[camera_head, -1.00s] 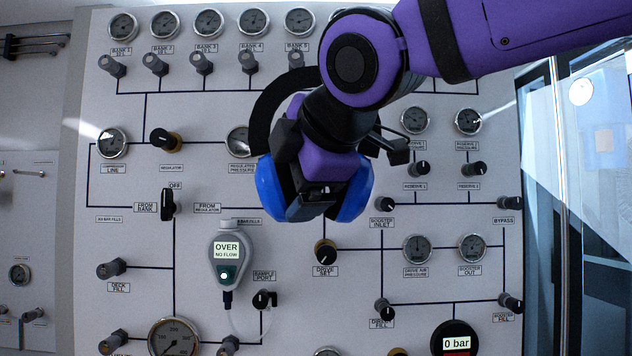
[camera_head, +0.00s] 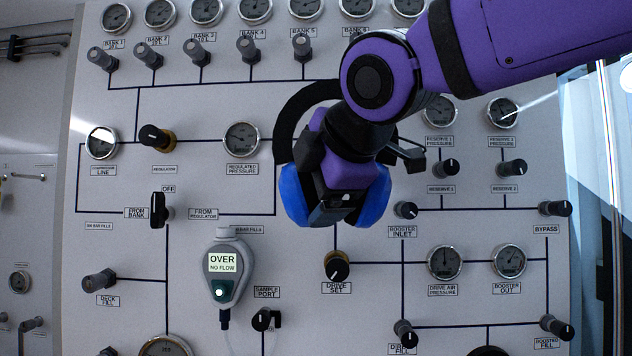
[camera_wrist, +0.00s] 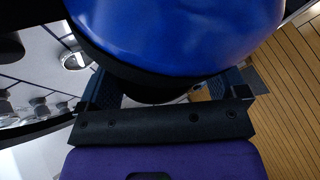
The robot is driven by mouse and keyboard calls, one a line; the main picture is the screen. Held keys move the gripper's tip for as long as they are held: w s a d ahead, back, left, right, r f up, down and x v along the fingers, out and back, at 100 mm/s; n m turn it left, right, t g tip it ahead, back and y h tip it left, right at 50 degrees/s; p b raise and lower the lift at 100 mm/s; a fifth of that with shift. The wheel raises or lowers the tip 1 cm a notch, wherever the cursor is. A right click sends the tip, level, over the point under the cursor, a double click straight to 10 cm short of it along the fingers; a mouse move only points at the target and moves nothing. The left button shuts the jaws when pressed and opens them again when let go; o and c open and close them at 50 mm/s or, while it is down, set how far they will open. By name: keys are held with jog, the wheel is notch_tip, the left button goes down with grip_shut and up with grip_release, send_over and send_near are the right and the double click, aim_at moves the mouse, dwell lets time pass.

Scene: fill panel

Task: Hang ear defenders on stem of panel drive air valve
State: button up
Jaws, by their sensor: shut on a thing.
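The ear defenders have blue cups (camera_head: 292,196) and a black headband (camera_head: 289,125) that arcs up and left. My gripper (camera_head: 335,205) is shut on them in front of the panel, hiding much of them. In the wrist view a blue cup (camera_wrist: 180,30) fills the top, beyond the fingers of my gripper (camera_wrist: 165,92); the exact grip is hidden. The black DRIVE SET knob (camera_head: 337,266) sits on the panel just below the ear defenders in the picture. No valve label reading drive air is legible; a DRIVE AIR PRESSURE gauge (camera_head: 445,262) is to its right.
The pale panel (camera_head: 200,280) is crowded with gauges and projecting knobs. A grey meter reading OVER, NO FLOW (camera_head: 224,272) hangs left of the DRIVE SET knob. The BOOSTER INLET knob (camera_head: 405,210) is close right of the cups. Wooden planking (camera_wrist: 290,90) shows at right in the wrist view.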

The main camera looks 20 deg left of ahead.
jog(key=w+a+f, duration=0.1)
jog(key=w+a, duration=0.1)
jog(key=w, duration=0.7)
jog(key=shift+w+a+f, duration=0.15)
jog(key=shift+w+f, duration=0.15)
jog(key=shift+w, duration=0.05)
dwell(0.9)
dwell(0.6)
jog(key=o, duration=1.1)
